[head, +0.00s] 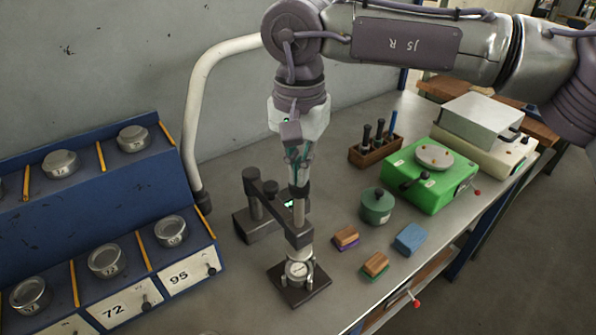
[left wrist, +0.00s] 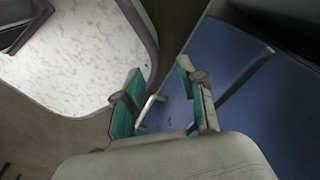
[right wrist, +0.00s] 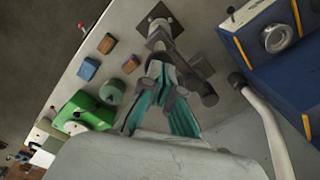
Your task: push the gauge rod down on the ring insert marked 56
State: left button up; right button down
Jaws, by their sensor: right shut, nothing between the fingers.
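The gauge rod (head: 299,215) stands upright in the arm of a dark gauge stand (head: 262,190), with a black collar near its top. A metal ring insert (head: 298,269) sits below it on a dark square plate (head: 283,290); I cannot read its mark. My right gripper (head: 298,180) is shut, pointing down at the top of the rod; I cannot tell if it touches. Its closed fingers (right wrist: 160,78) also show in the right wrist view. My left gripper (left wrist: 165,92) is open and empty in the left wrist view, outside the head view.
A blue rack (head: 95,220) with ring inserts in numbered bays, 72 and 95 among them, stands at the left. Wooden-topped blocks (head: 346,237), a blue block (head: 410,239), a green pot (head: 377,206) and a green device (head: 430,178) lie to the right. A pale curved tube (head: 196,100) rises behind.

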jog(key=shift+f+b, duration=2.25)
jog(key=shift+f, duration=1.05)
jog(key=shift+r, duration=0.1)
jog(key=shift+r+p, duration=2.55)
jog(key=shift+r, duration=1)
jog(key=shift+f, duration=0.1)
